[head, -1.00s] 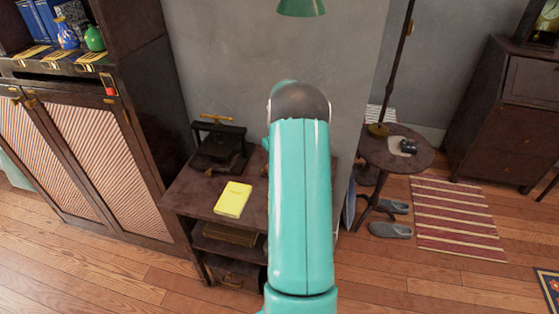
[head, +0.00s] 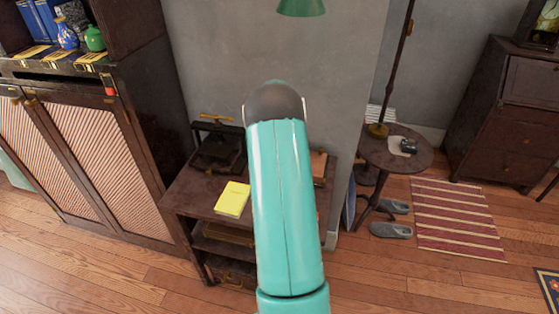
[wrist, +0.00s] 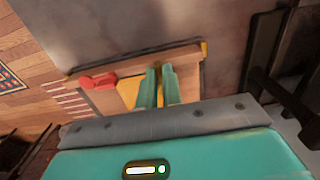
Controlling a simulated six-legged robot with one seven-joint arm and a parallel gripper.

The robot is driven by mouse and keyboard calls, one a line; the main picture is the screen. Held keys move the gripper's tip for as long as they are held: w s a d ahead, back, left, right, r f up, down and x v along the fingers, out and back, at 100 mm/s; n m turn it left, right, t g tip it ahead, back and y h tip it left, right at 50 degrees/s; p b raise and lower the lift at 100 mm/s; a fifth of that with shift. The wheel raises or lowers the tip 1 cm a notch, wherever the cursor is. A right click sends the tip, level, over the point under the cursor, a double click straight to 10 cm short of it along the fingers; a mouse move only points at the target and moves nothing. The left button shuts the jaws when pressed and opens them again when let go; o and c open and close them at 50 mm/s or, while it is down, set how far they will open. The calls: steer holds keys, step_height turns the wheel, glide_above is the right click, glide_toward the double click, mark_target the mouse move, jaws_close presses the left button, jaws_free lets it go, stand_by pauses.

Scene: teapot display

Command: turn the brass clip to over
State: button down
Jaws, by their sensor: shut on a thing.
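In the wrist view a wooden board (wrist: 187,66) has a yellow brass-coloured corner at its right end. My gripper (wrist: 158,72) reaches over the board with its two teal fingers close together. They are shut on the brass clip (wrist: 156,66), of which only a small bit shows between the tips. A yellow piece (wrist: 129,92) lies on the board left of the fingers, and a red piece (wrist: 98,80) is at its left end. In the head view the board (head: 318,167) shows partly beside my arm, which hides my gripper and the clip.
The board is on a dark side table (head: 192,190), which also holds a yellow book (head: 232,199) and a dark press (head: 218,147). A grey wall stands close behind. A tall cabinet (head: 95,160) is at left and a round table (head: 415,158) at right.

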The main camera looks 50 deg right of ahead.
stand_by(0.4)
steer(key=c, duration=1.6)
jaws_free()
steer(key=shift+o, duration=0.2)
steer(key=shift+r, duration=0.15)
step_height(320, 180, up, 14)
steer(key=shift+f, duration=0.2)
